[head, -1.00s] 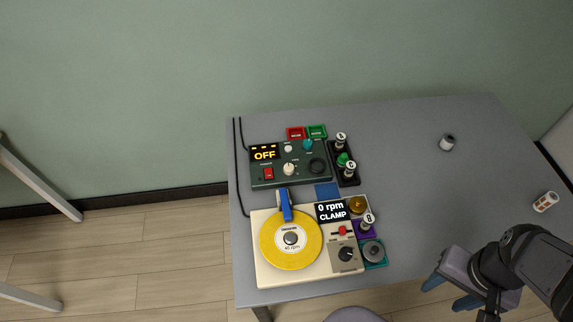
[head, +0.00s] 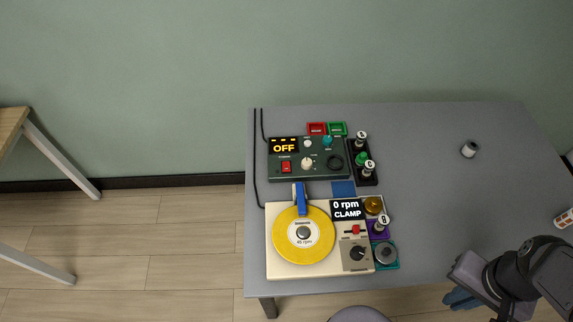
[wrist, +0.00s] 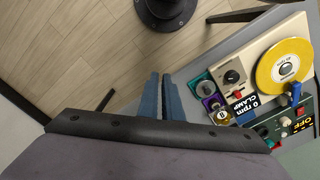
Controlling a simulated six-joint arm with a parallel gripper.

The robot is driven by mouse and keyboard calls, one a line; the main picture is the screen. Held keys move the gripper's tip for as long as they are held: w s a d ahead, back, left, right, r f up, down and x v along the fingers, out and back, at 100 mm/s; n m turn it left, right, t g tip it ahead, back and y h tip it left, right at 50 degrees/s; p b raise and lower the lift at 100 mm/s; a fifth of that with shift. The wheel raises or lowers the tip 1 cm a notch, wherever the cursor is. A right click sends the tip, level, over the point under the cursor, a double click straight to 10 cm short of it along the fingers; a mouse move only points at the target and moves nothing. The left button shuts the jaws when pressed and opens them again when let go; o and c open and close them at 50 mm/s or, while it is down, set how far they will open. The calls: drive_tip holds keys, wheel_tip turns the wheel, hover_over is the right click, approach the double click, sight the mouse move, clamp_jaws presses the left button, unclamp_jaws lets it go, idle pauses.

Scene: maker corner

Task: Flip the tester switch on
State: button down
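The tester looks to be the dark green box (head: 340,171) at the back left of the table. Its display (head: 284,147) reads OFF in yellow. A red rocker switch (head: 286,167) sits on its face below the display. My gripper (head: 462,298) is at the table's front right edge, well away from the tester. Its blue fingers (wrist: 161,78) lie close together in the wrist view, with nothing seen between them. The tester's corner also shows at the right of the wrist view (wrist: 268,130), partly cut off.
A cream turntable unit (head: 285,271) with a yellow disc (head: 286,240) and a blue lever (head: 300,200) stands in front of the tester. Small coloured trays and labelled knobs line their right sides. A grey cylinder (head: 468,149) stands at the back right. The table's middle is clear.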

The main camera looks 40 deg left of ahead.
drive_tip(key=w+a+r+n+t+b, duration=0.1)
drive_tip(key=w+a+n, duration=0.1)
drive_tip(key=w+a, duration=0.75)
drive_tip(key=w+a+r+n+b, duration=0.1)
drive_tip(key=w+a+n+b, duration=0.15)
drive_tip(key=w+a, duration=0.65)
drive_tip(key=s+a+f+n+y+b, duration=0.1)
drive_tip(key=s+a, duration=0.4)
drive_tip(key=a, duration=1.1)
drive_tip(key=s+a+f+n+t+y, duration=0.1)
drive_tip(key=s+a+n, duration=0.2)
drive_tip(key=a, duration=1.4)
drive_tip(key=s, duration=0.3)
drive_tip(key=shift+a+b, duration=0.25)
drive_tip(key=shift+b, duration=0.1)
drive_tip(key=shift+f+n, duration=0.15)
drive_tip(key=shift+n, duration=0.1)
drive_tip(key=p, duration=0.4)
hover_over(287, 170)
drive_tip(key=f, duration=1.2)
drive_tip(key=shift+s+d+f, duration=0.1)
drive_tip(key=shift+s+d, duration=0.1)
drive_tip(key=shift+s, duration=0.05)
drive_tip(key=shift+f, duration=0.7)
